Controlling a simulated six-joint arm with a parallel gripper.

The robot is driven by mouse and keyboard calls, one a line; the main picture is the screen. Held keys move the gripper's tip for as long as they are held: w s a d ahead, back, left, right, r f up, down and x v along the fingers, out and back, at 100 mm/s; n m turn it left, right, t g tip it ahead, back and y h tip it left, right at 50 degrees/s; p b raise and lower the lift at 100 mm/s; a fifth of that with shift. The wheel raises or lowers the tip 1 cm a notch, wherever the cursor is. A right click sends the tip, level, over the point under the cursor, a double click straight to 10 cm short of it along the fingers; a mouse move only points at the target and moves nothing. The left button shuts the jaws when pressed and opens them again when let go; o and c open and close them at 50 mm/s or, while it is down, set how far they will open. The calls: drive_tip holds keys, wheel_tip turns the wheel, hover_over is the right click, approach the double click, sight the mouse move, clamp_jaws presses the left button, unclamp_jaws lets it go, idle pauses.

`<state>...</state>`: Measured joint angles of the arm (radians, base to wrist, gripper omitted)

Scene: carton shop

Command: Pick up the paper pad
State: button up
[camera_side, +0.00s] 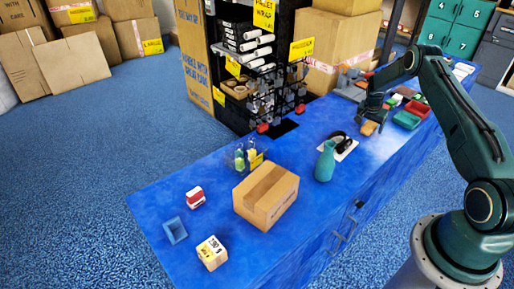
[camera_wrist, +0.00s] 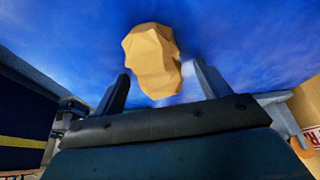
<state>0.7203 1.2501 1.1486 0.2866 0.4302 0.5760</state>
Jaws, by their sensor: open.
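The paper pad (camera_wrist: 152,55) is a crumpled tan lump lying on the blue bench top. In the wrist view it shows between and beyond my two fingers. In the side view it appears as a small tan lump (camera_side: 369,128) at the far part of the bench. My gripper (camera_wrist: 160,72) is open with nothing held, one finger to each side of the pad in the picture. In the side view my gripper (camera_side: 373,112) is pointing down just above the pad. Whether the fingers touch it cannot be told.
Red (camera_side: 418,108) and green (camera_side: 406,120) trays sit just right of the pad. Black headphones on a white sheet (camera_side: 345,146) and a teal vase (camera_side: 325,162) stand nearer. A closed carton (camera_side: 266,196) is in the middle of the bench. A black rack (camera_side: 280,95) stands behind.

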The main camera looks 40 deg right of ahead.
sight(370, 124)
drive_tip(key=c, duration=1)
drive_tip(key=shift+r, duration=0.1)
wheel_tip(370, 124, up, 20)
drive_tip(key=shift+r, duration=0.15)
idle(0.3)
idle(0.5)
